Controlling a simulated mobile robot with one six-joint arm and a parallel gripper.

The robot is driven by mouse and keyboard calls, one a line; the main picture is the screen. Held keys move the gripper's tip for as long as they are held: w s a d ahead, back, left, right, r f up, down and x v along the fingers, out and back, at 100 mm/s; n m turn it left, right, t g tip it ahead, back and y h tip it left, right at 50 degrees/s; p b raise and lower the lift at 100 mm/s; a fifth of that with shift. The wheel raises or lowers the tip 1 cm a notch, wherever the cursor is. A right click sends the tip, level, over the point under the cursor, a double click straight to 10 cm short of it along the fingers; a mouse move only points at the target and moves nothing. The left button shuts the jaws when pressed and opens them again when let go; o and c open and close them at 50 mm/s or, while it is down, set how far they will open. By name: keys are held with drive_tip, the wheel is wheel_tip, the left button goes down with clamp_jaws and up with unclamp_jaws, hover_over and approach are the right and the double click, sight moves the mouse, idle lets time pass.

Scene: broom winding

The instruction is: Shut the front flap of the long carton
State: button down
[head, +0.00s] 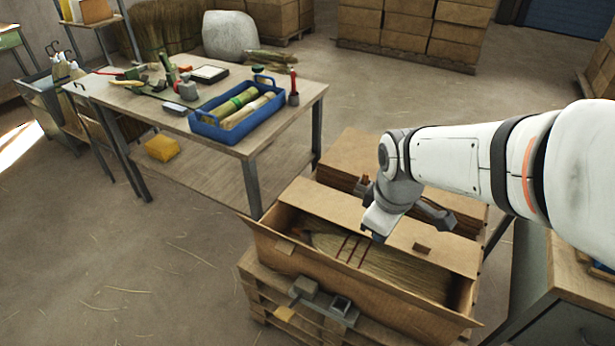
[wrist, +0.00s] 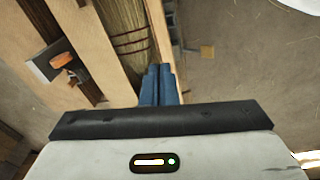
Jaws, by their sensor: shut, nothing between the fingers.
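The long carton (head: 400,303) lies on a pallet in the head view, with a straw broom (head: 385,268) bound by dark bands inside. Its front flap (head: 262,243) stands up and leans outward along the near edge, open. The back flap (head: 340,215) lies over the far part of the opening. My gripper (head: 376,236) is above the carton, near the back flap and broom. In the wrist view, its blue fingers (wrist: 158,80) are together and empty, beside the broom (wrist: 125,35) and a cardboard strip that looks like the front flap (wrist: 158,35).
A workbench (head: 150,105) with a blue tray (head: 238,128) is at the left. The floor at front left is clear.

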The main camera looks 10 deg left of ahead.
drive_tip(key=s+a+f+n+g+p, duration=0.1)
drive_tip(key=a+f+n, duration=0.5)
drive_tip(key=a+n, duration=0.5)
drive_tip(key=a+f+n, duration=0.5)
drive_tip(key=a+n, duration=0.4)
drive_tip(key=a, duration=0.3)
drive_tip(key=w+f+p, duration=0.2)
drive_tip(key=w+f, duration=0.2)
drive_tip(key=f, duration=0.4)
drive_tip(key=shift+d+f+h, duration=0.25)
drive_tip(key=shift+d+h, duration=0.05)
drive_tip(key=shift+d, duration=0.1)
